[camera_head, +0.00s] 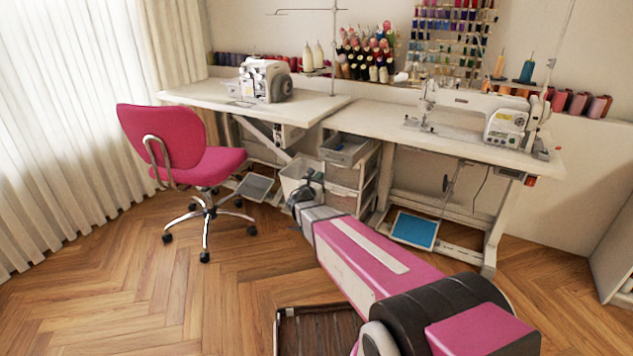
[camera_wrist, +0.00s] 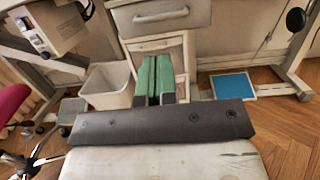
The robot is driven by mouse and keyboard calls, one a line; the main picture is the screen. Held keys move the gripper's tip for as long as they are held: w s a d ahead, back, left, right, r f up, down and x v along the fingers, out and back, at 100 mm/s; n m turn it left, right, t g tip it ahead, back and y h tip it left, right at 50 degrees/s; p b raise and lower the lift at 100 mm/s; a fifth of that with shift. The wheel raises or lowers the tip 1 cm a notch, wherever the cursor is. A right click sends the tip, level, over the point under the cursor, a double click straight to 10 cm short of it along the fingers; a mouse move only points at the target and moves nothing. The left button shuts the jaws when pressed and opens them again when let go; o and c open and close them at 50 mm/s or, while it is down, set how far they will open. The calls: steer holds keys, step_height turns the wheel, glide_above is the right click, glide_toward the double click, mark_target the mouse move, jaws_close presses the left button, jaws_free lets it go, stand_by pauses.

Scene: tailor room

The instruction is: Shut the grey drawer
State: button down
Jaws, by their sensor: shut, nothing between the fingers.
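The grey drawer (camera_head: 343,152) is the top one of a small white drawer unit under the sewing tables. It stands pulled out, with its open inside showing from above. In the wrist view its front (camera_wrist: 163,17) with a curved handle is at the top, jutting out over the lower drawers. My gripper (camera_head: 306,186) is in front of the unit, lower than the grey drawer. In the wrist view its green fingers (camera_wrist: 154,75) are together and empty, pointing at the unit below the grey front. I cannot tell if they touch anything. My arm hides part of the unit.
A white bin (camera_head: 296,177) stands left of the unit, close to my gripper. A pink chair (camera_head: 185,150) is farther left. Table legs and a blue-topped pedal (camera_head: 415,230) are on the right. Wooden floor (camera_head: 120,285) is clear at front left.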

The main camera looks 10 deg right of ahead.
mark_target(351, 149)
steer(key=x, duration=0.9)
steer(key=shift+d, duration=0.2)
steer(key=shift+w+r, duration=0.1)
steer(key=shift+w, duration=0.05)
steer(key=f+x, duration=0.1)
steer(key=x, duration=0.6)
steer(key=f+x, duration=0.1)
steer(key=x, duration=0.7)
steer(key=f+x, duration=0.2)
steer(key=x, duration=0.6)
steer(key=shift+w+d, duration=0.1)
steer(key=shift+d, duration=0.25)
steer(key=shift+w+r, duration=0.1)
